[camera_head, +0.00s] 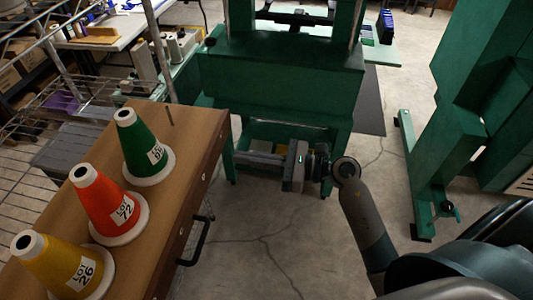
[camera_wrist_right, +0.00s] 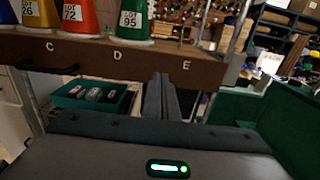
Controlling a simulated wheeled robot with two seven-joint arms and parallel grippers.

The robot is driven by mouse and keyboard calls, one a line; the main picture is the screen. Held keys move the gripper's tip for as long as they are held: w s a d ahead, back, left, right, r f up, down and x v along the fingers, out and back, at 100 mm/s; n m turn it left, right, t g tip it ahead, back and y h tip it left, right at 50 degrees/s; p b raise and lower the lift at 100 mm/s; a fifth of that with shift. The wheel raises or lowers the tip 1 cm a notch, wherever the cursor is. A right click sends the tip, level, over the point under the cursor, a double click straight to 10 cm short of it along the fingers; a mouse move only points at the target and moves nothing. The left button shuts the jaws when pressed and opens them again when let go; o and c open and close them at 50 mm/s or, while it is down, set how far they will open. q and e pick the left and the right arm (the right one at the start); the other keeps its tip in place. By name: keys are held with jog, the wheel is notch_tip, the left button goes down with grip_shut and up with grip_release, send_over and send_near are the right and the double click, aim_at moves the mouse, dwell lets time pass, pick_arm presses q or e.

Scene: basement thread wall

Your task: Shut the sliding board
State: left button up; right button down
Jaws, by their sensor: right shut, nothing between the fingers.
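The brown wooden board (camera_head: 188,150) carries a yellow cone (camera_head: 62,262), a red cone (camera_head: 108,205) and a green cone (camera_head: 143,147) on its top. A bare upright peg (camera_head: 169,116) stands near its far end. A black bar handle (camera_head: 197,240) sticks out from its right side. In the right wrist view the board's edge (camera_wrist_right: 150,57) shows the letters C, D and E. My right gripper (camera_head: 238,157) points left, to the right of the board's far end and apart from it. Its fingers (camera_wrist_right: 161,97) are together and empty. My left gripper is out of view.
A green machine frame (camera_head: 280,80) stands behind my right gripper. Another green machine (camera_head: 480,110) stands at the right. A wire rack (camera_head: 30,135) is at the left. A green bin (camera_wrist_right: 85,98) sits below the board. The floor right of the handle is clear.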

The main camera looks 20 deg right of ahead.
aim_at(216, 154)
jog(key=p+x, duration=0.1)
jog(key=x, duration=0.2)
jog(key=shift+w+a+r+p, duration=0.15)
jog(key=shift+a+p, duration=0.1)
jog(key=shift+p, duration=0.05)
jog(key=shift+w+a, duration=0.25)
jog(key=shift+a, duration=0.1)
jog(key=shift+w+a, duration=0.1)
jog(key=shift+w+a+f, duration=0.2)
jog(key=shift+w+a, duration=0.05)
jog(key=shift+a, duration=0.2)
jog(key=b+x, duration=0.3)
jog(key=x, duration=2)
jog(key=shift+w+r, duration=0.1)
jog(key=shift+r, duration=0.05)
jog(key=shift+r, duration=0.1)
